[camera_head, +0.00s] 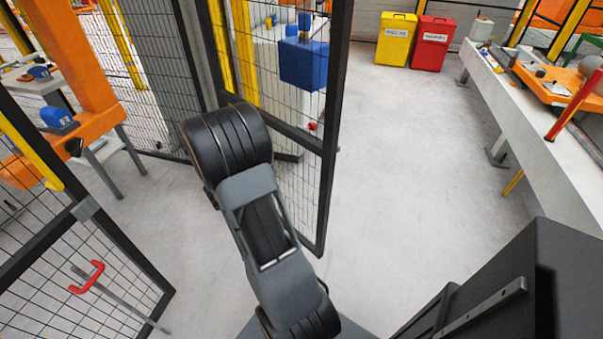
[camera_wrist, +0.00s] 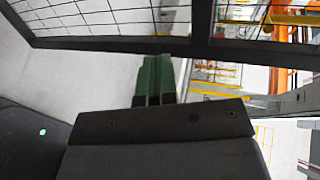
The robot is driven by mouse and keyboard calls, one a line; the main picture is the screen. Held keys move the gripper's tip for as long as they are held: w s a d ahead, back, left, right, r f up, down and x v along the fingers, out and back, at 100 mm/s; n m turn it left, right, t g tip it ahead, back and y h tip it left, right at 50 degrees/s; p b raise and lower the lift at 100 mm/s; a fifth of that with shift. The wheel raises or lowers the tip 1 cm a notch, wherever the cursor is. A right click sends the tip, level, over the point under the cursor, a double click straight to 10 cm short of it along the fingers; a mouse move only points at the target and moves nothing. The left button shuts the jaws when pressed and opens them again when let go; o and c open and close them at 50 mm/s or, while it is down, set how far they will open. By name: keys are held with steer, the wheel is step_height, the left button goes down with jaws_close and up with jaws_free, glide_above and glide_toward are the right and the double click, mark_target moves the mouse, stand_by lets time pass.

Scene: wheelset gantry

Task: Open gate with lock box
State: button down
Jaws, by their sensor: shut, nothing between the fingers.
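A black-framed mesh gate panel (camera_head: 328,150) stands upright near the middle of the head view. A blue lock box (camera_head: 304,64) is on it at upper height, and a small red part (camera_head: 312,126) shows lower down. Another mesh panel with a red handle (camera_head: 87,277) is at the lower left, with an open gap between the two panels. In the wrist view, my gripper (camera_wrist: 154,62) shows green fingers, shut and empty, close to a dark frame bar (camera_wrist: 110,44). Whether they touch it is unclear. In the head view, my arm hides the gripper.
A long workbench (camera_head: 540,115) runs along the right. Yellow (camera_head: 396,40) and red (camera_head: 432,45) bins stand at the back. Orange equipment (camera_head: 75,50) and a table are at left. The floor (camera_head: 400,170) between gate and bench is clear.

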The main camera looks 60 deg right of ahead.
steer(key=s+d+f+m+g, duration=0.1)
steer(key=s+d+f, duration=0.1)
steer(key=d, duration=0.1)
steer(key=b, duration=0.1)
glide_toward(309, 162)
steer(key=x, duration=0.5)
steer(key=shift+s+d+f, duration=0.1)
steer(key=shift+s+f, duration=0.05)
steer(key=shift+f, duration=0.05)
steer(key=shift+s+d, duration=0.1)
steer(key=shift+d, duration=0.8)
